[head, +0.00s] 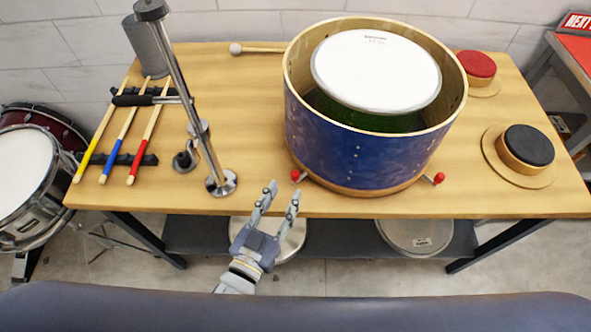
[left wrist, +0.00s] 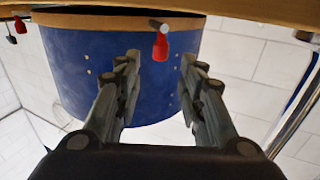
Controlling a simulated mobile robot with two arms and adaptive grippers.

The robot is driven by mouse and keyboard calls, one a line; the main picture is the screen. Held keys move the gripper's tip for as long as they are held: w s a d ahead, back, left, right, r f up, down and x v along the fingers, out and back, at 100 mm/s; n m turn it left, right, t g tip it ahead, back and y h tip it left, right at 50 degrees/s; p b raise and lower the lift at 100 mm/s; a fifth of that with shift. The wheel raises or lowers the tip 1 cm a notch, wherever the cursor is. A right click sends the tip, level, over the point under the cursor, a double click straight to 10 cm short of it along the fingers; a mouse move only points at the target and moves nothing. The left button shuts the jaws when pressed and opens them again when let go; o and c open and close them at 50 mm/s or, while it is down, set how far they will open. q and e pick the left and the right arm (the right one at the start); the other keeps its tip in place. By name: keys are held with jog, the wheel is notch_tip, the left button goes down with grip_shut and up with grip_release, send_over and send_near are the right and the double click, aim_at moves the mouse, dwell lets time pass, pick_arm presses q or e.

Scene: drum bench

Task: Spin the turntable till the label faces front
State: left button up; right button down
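A large blue drum shell (head: 355,150) with wooden rims stands on the bench, on what looks like a low turntable mostly hidden under it. Two red-tipped pegs stick out at its base, a left peg (head: 296,175) and a right peg (head: 439,178). No label shows on the shell's visible side. My left gripper (head: 282,191) is open and empty at the bench's front edge, just short of the left peg. In the left wrist view, a red peg tip (left wrist: 160,47) appears between the spread fingers, with the blue shell (left wrist: 75,75) beyond. My right gripper is not in view.
A white drumhead (head: 375,70) rests inside the shell. A metal stand (head: 180,85) rises left of my gripper, near coloured sticks (head: 110,140) on a rack. A mallet (head: 255,48) lies behind. Red (head: 476,66) and black (head: 528,146) round pads sit at right.

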aim_at(294, 177)
pick_arm(q)
jog(key=p+x, duration=0.1)
jog(key=x, duration=0.6)
jog(key=shift+w+d, duration=0.1)
jog(key=shift+w, duration=0.1)
grip_shut()
